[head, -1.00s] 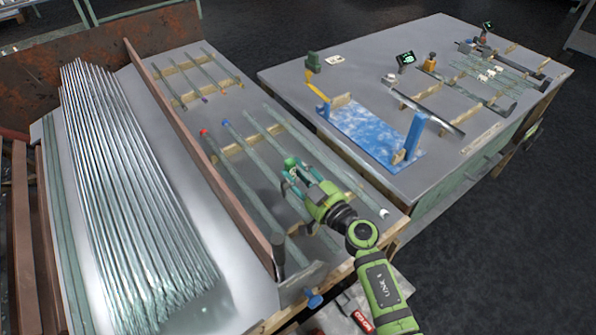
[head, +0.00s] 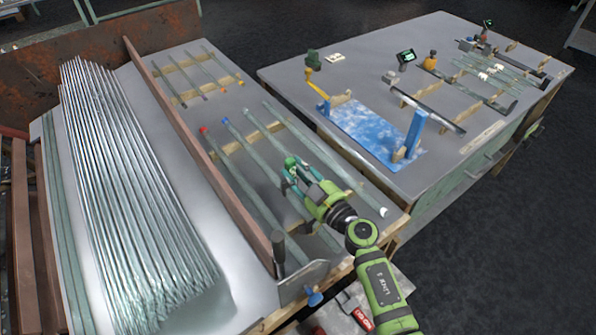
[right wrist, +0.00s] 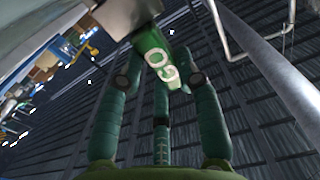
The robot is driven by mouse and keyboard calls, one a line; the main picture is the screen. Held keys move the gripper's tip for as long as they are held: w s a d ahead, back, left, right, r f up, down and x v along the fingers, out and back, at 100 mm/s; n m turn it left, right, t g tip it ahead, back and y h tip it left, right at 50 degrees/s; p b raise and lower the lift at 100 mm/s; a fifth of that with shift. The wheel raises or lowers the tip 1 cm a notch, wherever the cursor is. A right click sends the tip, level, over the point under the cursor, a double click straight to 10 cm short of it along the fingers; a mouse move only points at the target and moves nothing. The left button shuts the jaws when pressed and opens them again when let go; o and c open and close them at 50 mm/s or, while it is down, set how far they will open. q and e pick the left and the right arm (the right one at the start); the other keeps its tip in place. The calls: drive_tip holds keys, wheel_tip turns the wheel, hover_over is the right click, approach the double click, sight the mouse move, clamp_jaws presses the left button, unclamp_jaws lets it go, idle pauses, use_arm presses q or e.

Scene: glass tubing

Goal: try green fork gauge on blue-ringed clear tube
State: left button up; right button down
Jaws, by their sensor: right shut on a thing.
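My right gripper (head: 290,172) is shut on the green fork gauge (right wrist: 155,55), whose face shows the letters GO in the right wrist view. In the head view the gauge's small green end (head: 290,161) shows at the fingertips. The blue-ringed clear tube (head: 242,142) lies on wooden supports on the near bench, its blue end at the far left. The gripper is above and just right of this tube's middle. Part of the tube is hidden by the gripper. I cannot tell whether the gauge touches it. My left gripper is not in view.
A red-ended tube (head: 225,157) lies to the left of the blue-ringed one, and other clear tubes (head: 315,148) to the right. A brown rail (head: 200,150) separates them from a pile of glass tubing (head: 130,190). A blue-and-white board (head: 365,130) is on the far bench.

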drive_tip(key=shift+f+b, duration=0.85)
drive_tip(key=shift+f, duration=0.55)
idle(1.1)
drive_tip(key=shift+r, duration=0.1)
idle(1.1)
wheel_tip(320, 180, up, 7)
drive_tip(key=p, duration=0.8)
idle(1.0)
